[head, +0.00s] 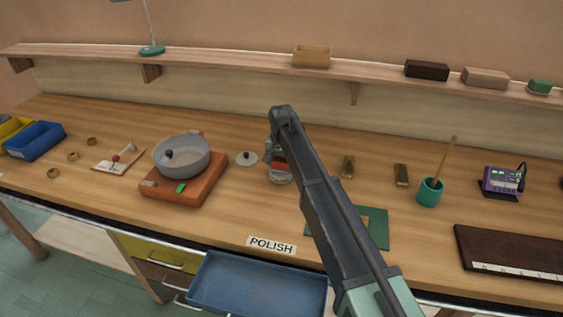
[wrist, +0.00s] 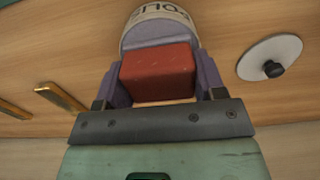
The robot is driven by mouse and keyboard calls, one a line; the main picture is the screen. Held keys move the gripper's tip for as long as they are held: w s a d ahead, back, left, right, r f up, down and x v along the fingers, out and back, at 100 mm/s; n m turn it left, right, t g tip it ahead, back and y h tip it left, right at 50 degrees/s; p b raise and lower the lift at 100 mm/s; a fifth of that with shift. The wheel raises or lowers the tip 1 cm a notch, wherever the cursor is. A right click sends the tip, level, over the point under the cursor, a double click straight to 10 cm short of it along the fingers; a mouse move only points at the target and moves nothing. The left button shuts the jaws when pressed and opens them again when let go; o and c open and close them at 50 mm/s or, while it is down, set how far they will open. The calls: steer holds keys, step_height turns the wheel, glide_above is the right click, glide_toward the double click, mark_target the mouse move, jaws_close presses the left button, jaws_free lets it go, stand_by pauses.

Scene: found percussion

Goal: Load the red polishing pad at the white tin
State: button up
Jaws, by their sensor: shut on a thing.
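The red polishing pad (wrist: 158,73) is a red block held between the two purple fingers of my gripper (wrist: 161,80) in the wrist view. The white tin (wrist: 160,12), with dark lettering on its rim, is just beyond the pad. In the head view, the tin (head: 281,178) stands on the bench beneath my gripper (head: 279,160), and a bit of the red pad (head: 281,165) shows at its top. My arm hides part of this spot. I cannot tell whether the pad touches the tin's contents.
A round lid with a dark knob (head: 246,158) lies left of the tin. A pan (head: 182,158) on an orange base stands further left. Brass pieces (head: 347,167) and a teal cup (head: 430,193) are on the right. The blue drawer (head: 257,283) is open below the bench.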

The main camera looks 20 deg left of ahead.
stand_by(0.4)
step_height(320, 180, up, 7)
steer(key=p, duration=0.7)
steer(key=shift+r, duration=0.1)
